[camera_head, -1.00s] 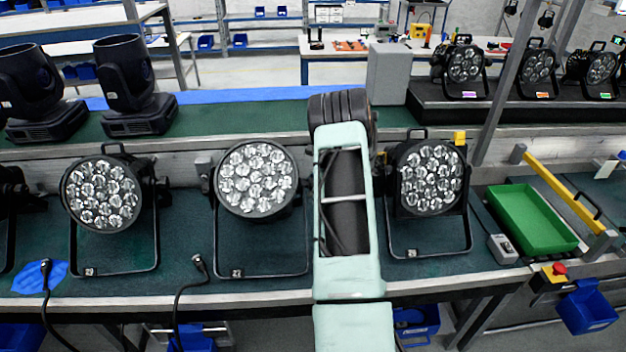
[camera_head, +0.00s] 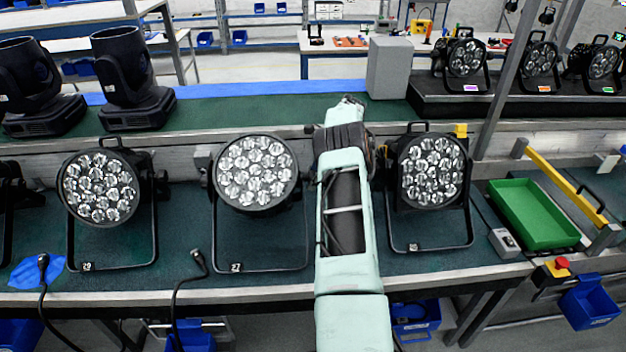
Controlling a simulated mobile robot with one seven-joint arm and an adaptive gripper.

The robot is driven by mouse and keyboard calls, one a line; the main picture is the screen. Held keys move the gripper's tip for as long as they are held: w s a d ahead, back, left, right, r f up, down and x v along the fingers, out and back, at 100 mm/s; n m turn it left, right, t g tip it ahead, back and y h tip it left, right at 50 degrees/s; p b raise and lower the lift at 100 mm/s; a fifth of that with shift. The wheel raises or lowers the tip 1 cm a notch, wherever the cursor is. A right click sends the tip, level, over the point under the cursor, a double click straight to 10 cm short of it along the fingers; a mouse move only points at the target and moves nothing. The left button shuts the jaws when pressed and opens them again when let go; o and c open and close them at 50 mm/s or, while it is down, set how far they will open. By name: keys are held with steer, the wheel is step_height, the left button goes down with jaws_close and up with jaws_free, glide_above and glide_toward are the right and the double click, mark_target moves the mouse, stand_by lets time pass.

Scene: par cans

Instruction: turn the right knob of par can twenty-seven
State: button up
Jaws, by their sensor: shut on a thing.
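Par can twenty-seven (camera_head: 256,173) stands on the bench left of my arm, its round lens face toward me. Its yoke bears a label reading 27 (camera_head: 236,267). A knob (camera_head: 203,165) shows at its left side. Its right knob is hidden behind my arm, which passes close along the can's right edge. My arm reaches up the picture from the bottom, with a dark joint and a pale link end at its top. My gripper is hidden behind the arm, so I cannot see its fingers or what they touch.
Par can twenty-nine (camera_head: 100,187) stands to the left and another par can (camera_head: 433,172) close to the right of my arm. A green tray (camera_head: 535,215) lies further right. Loose cables (camera_head: 185,285) hang over the front edge. A grey box (camera_head: 389,67) stands behind.

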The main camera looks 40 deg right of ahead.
stand_by(0.8)
steer(key=o, duration=1.2)
steer(key=shift+r, duration=0.1)
steer(key=v, duration=1.1)
steer(key=shift+d+r, duration=0.15)
steer(key=shift+r, duration=0.2)
